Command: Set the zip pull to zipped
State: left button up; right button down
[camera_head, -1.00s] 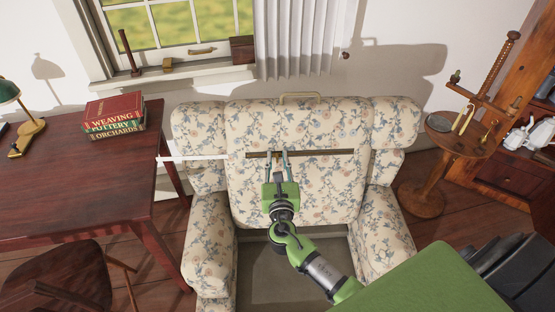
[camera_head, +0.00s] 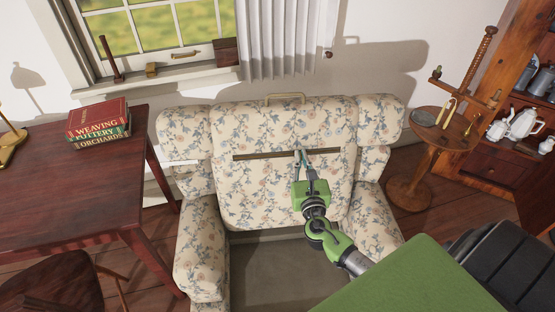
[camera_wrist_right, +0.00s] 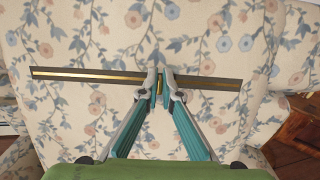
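The zip (camera_head: 270,155) is a dark strip with a gold line, running across the front of the floral armchair's backrest. It crosses the wrist view (camera_wrist_right: 90,76) too. My right gripper (camera_head: 299,153) reaches it right of its middle in the head view. In the right wrist view the gripper (camera_wrist_right: 159,82) has its fingertips close together over the strip, with the small brass zip pull (camera_wrist_right: 160,88) between them. The fingers appear shut on the pull and cover most of it. My left gripper is not in view.
The armchair (camera_head: 200,245) has arms on both sides and a handle (camera_head: 284,97) on top. A desk (camera_head: 60,190) with books (camera_head: 98,122) stands left.

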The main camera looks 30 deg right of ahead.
aim_at(332, 147)
jog(key=s+d, duration=0.1)
jog(key=d, duration=0.2)
jog(key=s+d+b, duration=0.1)
jog(key=s+d, duration=0.1)
jog(key=d, duration=0.1)
jog(key=s+d, duration=0.1)
jog(key=d, duration=0.2)
jog(key=shift+s+d+b, duration=0.15)
jog(key=shift+d+b, duration=0.15)
jog(key=c, duration=2.2)
grip_release()
jog(key=shift+s+d, duration=0.1)
jog(key=shift+c, duration=0.2)
jog(key=v, duration=1.2)
jog(key=shift+m, duration=0.3)
